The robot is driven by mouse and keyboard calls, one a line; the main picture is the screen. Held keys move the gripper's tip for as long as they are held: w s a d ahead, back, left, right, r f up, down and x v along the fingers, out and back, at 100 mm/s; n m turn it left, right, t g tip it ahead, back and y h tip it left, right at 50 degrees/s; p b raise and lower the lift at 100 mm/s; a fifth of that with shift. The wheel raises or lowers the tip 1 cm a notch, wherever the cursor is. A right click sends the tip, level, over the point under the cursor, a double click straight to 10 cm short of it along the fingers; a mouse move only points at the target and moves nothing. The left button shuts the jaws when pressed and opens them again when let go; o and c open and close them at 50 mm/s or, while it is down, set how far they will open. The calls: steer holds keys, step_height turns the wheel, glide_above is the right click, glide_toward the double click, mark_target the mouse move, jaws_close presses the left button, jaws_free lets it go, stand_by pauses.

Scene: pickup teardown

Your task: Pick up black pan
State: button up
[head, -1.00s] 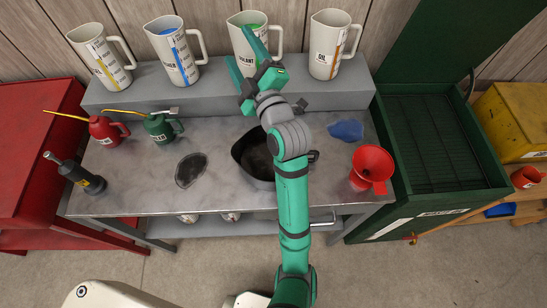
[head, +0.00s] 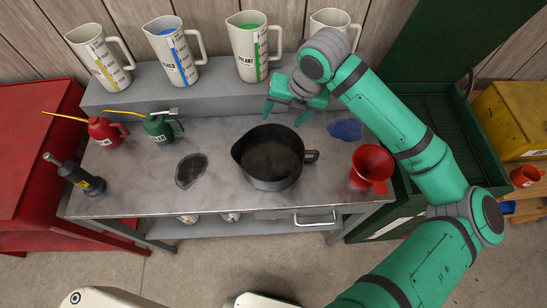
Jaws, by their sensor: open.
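The black pan (head: 268,158) is a round, deep, dark vessel with a short handle on its right side and a spout at its left rim. It stands upright on the grey metal workbench (head: 130,185), right of the middle. My gripper (head: 283,115) is open and empty, fingers pointing down, just beyond the pan's far right rim in the head view. It looks apart from the pan, though its exact height is hard to tell. The pan is fully in view.
Several measuring jugs (head: 177,55) stand on the raised back shelf. A red funnel (head: 368,165) and a blue rag (head: 346,130) lie right of the pan. A dark patch (head: 190,170) lies left. Red (head: 104,130) and green (head: 160,127) oil cans stand further left.

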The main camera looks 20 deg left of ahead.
mark_target(311, 151)
steer(key=s+d+h, duration=0.1)
steer(key=d, duration=0.2)
steer(key=d+f+g+h, duration=0.1)
steer(key=d, duration=0.2)
steer(key=s+d+n+h, duration=0.1)
steer(key=d, duration=0.2)
steer(key=shift+s+d+f+g, duration=0.2)
steer(key=shift+s+d+g, duration=0.1)
steer(key=shift+d+g, duration=0.1)
step_height(311, 151, down, 5)
steer(key=shift+a+r, duration=0.1)
steer(key=shift+s+a+f, duration=0.1)
steer(key=shift+s+f, duration=0.1)
steer(key=shift+f, duration=1.15)
steer(key=shift+s+a+f, duration=0.1)
steer(key=shift+s+f, duration=0.05)
steer(key=shift+f, duration=1.15)
jaws_close()
steer(key=shift+r, duration=0.15)
